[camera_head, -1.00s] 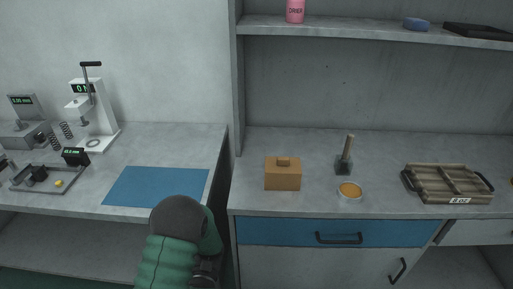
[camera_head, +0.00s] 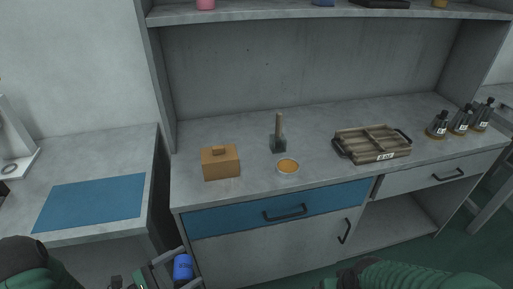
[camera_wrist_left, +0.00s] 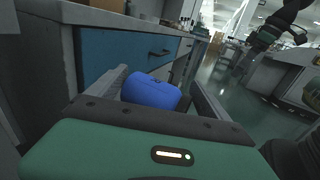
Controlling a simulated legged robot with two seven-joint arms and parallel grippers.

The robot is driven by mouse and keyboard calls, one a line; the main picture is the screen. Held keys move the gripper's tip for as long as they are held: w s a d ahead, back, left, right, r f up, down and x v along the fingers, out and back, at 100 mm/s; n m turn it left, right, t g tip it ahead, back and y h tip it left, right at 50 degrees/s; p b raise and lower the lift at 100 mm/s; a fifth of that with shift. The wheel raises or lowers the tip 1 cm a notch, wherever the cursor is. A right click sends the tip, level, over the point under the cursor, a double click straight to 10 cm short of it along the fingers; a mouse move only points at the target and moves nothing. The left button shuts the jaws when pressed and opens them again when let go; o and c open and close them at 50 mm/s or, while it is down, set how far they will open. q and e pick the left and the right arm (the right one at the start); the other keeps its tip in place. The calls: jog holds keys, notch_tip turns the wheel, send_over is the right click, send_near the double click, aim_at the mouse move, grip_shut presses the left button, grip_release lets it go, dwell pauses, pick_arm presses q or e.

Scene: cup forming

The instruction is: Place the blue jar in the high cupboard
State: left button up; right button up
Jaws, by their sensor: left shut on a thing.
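The blue jar (camera_head: 183,268) is at the bottom of the head view, in front of the cabinet. My left gripper (camera_head: 170,266) is shut on it. In the left wrist view the jar (camera_wrist_left: 150,91) lies between the two grey fingers, below counter height. The high cupboard's upper shelf (camera_head: 260,18) runs along the top of the head view. My right arm's green sleeve shows at the bottom right of the head view, its gripper outside that picture.
A pink jar (camera_head: 205,4) and other items stand on the shelf. The counter holds a brown box (camera_head: 220,162), a mallet-like tool (camera_head: 278,135), a small dish (camera_head: 288,167), a wooden tray (camera_head: 372,144) and dark bottles (camera_head: 438,124). A blue drawer (camera_head: 240,215) is below.

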aim_at(183, 266)
pick_arm(q)
notch_tip(183, 266, up, 14)
jog(key=n+t+y+p, duration=0.5)
jog(key=y+p, duration=0.1)
jog(key=p, duration=1.2)
jog(key=shift+s, duration=0.1)
jog(key=shift+d, duration=0.1)
